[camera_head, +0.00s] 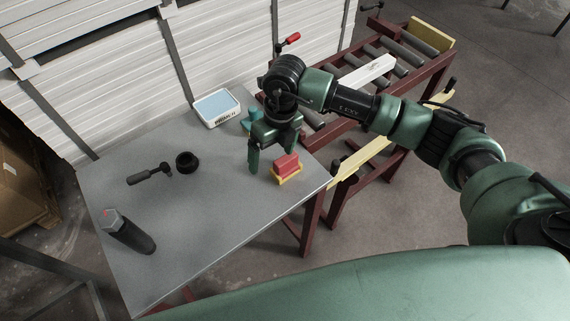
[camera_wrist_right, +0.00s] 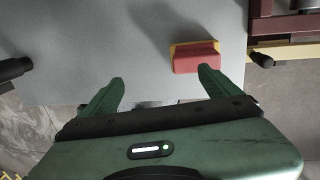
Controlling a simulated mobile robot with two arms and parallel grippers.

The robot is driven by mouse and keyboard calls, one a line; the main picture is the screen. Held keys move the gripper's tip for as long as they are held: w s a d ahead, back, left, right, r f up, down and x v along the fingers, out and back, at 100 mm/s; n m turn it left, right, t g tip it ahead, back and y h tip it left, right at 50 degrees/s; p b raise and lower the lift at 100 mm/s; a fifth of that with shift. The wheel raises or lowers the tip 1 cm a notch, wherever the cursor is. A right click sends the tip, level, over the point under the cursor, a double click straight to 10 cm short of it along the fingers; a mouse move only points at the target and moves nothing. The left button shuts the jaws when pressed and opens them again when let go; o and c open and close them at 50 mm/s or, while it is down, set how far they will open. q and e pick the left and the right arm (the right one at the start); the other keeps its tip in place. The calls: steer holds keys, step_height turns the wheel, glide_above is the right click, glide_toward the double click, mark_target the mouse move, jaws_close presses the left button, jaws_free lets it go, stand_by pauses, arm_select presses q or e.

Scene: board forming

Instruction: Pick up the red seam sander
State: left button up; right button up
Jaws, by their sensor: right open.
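The red seam sander (camera_head: 286,165) is a small red block on a yellow base. It rests near the right edge of the grey table (camera_head: 215,225). In the right wrist view the sander (camera_wrist_right: 197,54) lies right of centre, just beyond the tip of the right-hand finger. My right gripper (camera_head: 273,156) is open and empty beside the sander, up and left of it in the head view. In the right wrist view the gap between its fingers (camera_wrist_right: 161,77) shows only bare tabletop. Whether the finger touches the sander is unclear. My left gripper is out of view.
A white tub with a blue top (camera_head: 217,108) and a teal item (camera_head: 251,119) stand behind the gripper. A black-handled tool (camera_head: 150,174), a black ring (camera_head: 187,162) and a dark cylinder (camera_head: 130,232) lie left. A roller stand (camera_head: 345,115) adjoins the table's right side.

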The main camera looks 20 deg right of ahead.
mark_target(286, 158)
steer(key=shift+h, duration=0.9)
steer(key=d, duration=0.2)
steer(key=w+d, duration=0.1)
steer(key=d, duration=0.1)
steer(key=shift+w+r, duration=0.1)
steer(key=shift+r, duration=0.05)
steer(key=shift+f+p, duration=0.4)
steer(key=shift+f, duration=0.45)
steer(key=f, duration=0.1)
steer(key=f+p, duration=0.1)
steer(key=f, duration=0.1)
steer(key=f+p, duration=0.1)
steer(key=f, duration=0.1)
steer(key=shift+w+d+f, duration=0.15)
steer(key=shift+w+f, duration=0.05)
steer(key=shift+w, duration=0.15)
steer(key=shift+f, duration=0.2)
steer(key=c, duration=1.6)
steer(key=shift+c, duration=0.2)
steer(key=shift+r, duration=0.15)
step_height(286, 158, up, 20)
steer(key=b, duration=0.4)
steer(key=shift+b, duration=0.35)
